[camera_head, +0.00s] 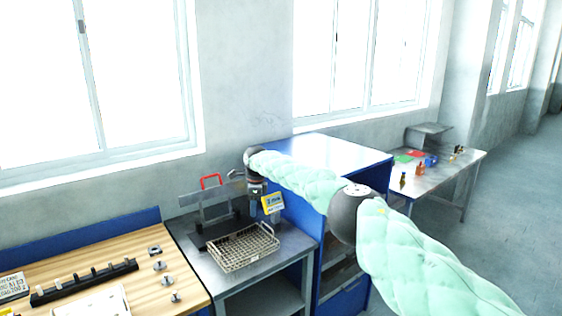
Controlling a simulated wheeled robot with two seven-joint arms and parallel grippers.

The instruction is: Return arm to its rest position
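My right arm, in a pale green padded sleeve, reaches from the lower right corner across the picture to the grey metal table. Its dark elbow joint shows near the middle. My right gripper (254,208) points down above the back of that table, beside a small yellow device with a display (272,203). It is too small and dark to tell whether its fingers are open or shut, or whether it touches anything. A wire mesh basket (243,248) stands on the table just in front of and below the gripper. My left gripper is out of view.
A grey metal table (203,268) carries the basket and a metal fixture with a red handle (210,181). A blue cabinet (330,150) stands right behind my forearm. A wooden workbench (138,277) with small metal parts is at left. Another table (455,172) holds small bottles.

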